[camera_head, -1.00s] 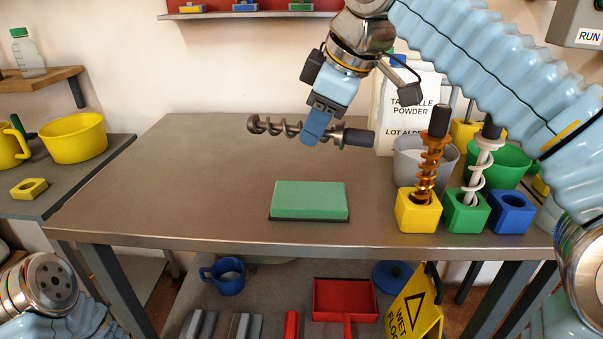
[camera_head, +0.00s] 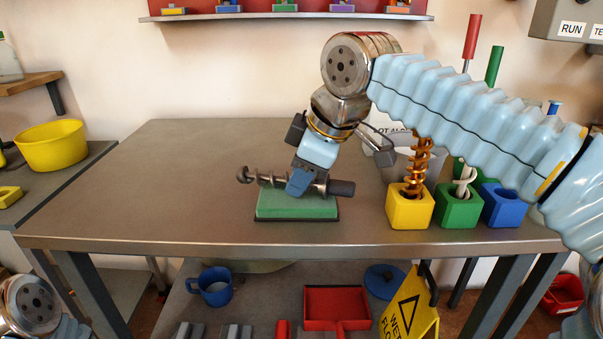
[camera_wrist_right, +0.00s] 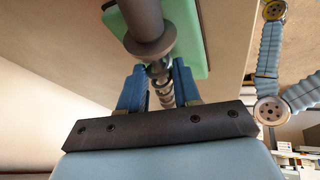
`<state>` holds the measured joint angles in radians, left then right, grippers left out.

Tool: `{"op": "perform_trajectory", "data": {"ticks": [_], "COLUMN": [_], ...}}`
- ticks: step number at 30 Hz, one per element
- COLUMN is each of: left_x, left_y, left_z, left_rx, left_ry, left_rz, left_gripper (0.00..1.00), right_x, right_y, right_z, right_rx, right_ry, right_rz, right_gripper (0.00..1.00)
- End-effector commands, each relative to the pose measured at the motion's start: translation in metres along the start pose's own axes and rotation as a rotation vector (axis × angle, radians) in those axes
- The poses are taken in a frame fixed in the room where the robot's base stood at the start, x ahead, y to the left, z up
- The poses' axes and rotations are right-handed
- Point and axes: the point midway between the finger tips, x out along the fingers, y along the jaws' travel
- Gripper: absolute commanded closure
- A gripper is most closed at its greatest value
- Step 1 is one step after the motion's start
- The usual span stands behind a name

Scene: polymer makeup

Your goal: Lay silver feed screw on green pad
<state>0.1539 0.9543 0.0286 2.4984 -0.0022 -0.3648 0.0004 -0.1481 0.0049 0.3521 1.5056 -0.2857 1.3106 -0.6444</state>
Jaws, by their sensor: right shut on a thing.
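The silver feed screw (camera_head: 262,179) is held level in my right gripper (camera_head: 299,186), which is shut on its middle. Its dark handle end (camera_head: 341,188) points right. The green pad (camera_head: 296,206) lies on the table directly below, and the screw overlaps its back part in the head view. I cannot tell whether the screw touches the pad. In the right wrist view the screw (camera_wrist_right: 146,22) runs between the blue fingers, with the green pad (camera_wrist_right: 190,48) behind it. My left arm shows at the lower left, but its gripper is out of view.
A yellow block (camera_head: 409,211) with a copper screw, a green block (camera_head: 459,210) with a white screw and a blue block (camera_head: 504,211) stand right of the pad. A grey tub is behind them. The table's left side (camera_head: 170,190) is clear.

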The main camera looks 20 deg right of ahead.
Motion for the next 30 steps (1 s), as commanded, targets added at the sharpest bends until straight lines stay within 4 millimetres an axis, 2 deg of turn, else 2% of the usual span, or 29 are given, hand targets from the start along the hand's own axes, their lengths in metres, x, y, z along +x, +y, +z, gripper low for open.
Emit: {"op": "perform_trajectory", "data": {"ticks": [1, 2, 6, 14, 17, 20, 30], "left_x": [0.002, 0.001, 0.001, 0.0, -0.002, -0.005, -0.019], "left_y": [-0.001, -0.001, -0.001, 0.0, 0.001, 0.002, 0.008], "left_z": [0.0, 0.0, 0.0, 0.0, 0.0, 0.0, 0.0], "left_rx": [0.0, 0.0, 0.0, 0.0, 0.0, 0.0, 0.003], "left_ry": [0.0, 0.0, 0.0, 0.0, 0.0, 0.0, -0.002], "left_rz": [0.0, 0.0, 0.0, 0.0, 0.0, 0.0, 0.002], "left_gripper": [0.44, 0.44, 0.44, 0.44, 0.44, 0.44, 0.44], "right_x": [0.003, 0.001, 0.001, 0.001, -0.005, -0.021, -0.098], "right_y": [-0.001, -0.001, 0.0, 0.0, 0.001, 0.001, 0.001], "right_z": [0.001, 0.001, 0.001, 0.0, -0.001, -0.002, -0.002], "right_rx": [0.0, 0.0, 0.0, 0.0, 0.0, 0.0, 0.0], "right_ry": [0.0, 0.0, 0.0, 0.0, 0.001, 0.002, 0.003], "right_rz": [0.0, 0.0, 0.0, 0.0, 0.001, 0.002, 0.002], "right_gripper": [1.0, 0.63, 0.42, 0.42, 0.42, 0.42, 0.42]}}
